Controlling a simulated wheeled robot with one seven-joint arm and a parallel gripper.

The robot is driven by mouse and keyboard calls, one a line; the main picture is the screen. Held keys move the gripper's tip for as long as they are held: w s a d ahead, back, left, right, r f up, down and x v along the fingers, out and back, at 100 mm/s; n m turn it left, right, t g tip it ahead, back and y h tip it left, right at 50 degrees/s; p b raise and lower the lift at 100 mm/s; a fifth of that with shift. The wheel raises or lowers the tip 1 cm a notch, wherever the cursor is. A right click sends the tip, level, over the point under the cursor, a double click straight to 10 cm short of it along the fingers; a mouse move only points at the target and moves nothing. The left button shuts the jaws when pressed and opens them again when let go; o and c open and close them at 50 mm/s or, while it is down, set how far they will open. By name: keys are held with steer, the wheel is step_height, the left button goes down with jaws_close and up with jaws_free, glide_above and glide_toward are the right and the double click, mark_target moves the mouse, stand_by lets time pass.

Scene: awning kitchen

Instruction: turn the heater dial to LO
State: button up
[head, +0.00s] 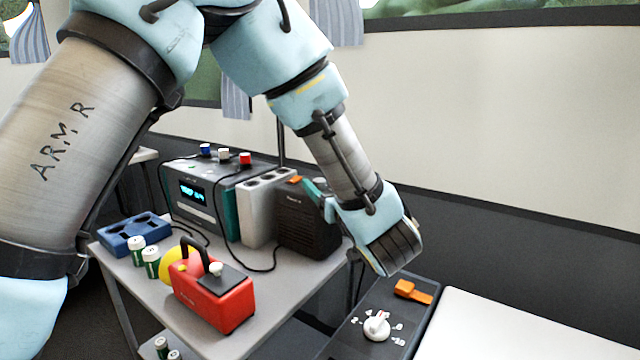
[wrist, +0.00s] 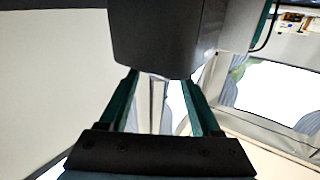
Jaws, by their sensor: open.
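A white dial (head: 377,325) with a red mark sits on a dark panel (head: 350,348) at the lower right of the head view. Small white symbols surround it, too small to read, so I cannot tell which setting it points at. My gripper (head: 315,189) is above and to the left of the dial, beside a dark speaker-like box. In the wrist view its two teal fingers (wrist: 158,82) stand apart with a dark block (wrist: 165,35) beyond or between them; I cannot tell if they touch it. The dial is not in the wrist view.
An orange switch (head: 413,291) sits behind the dial on the same panel. A white surface (head: 510,335) lies to the right. On the left, a grey table (head: 130,275) holds a red device (head: 212,295), a dark box (head: 305,228), a radio-like unit (head: 190,208) and cables.

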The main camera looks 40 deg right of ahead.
steer(key=v, duration=0.8)
steer(key=shift+b, duration=0.3)
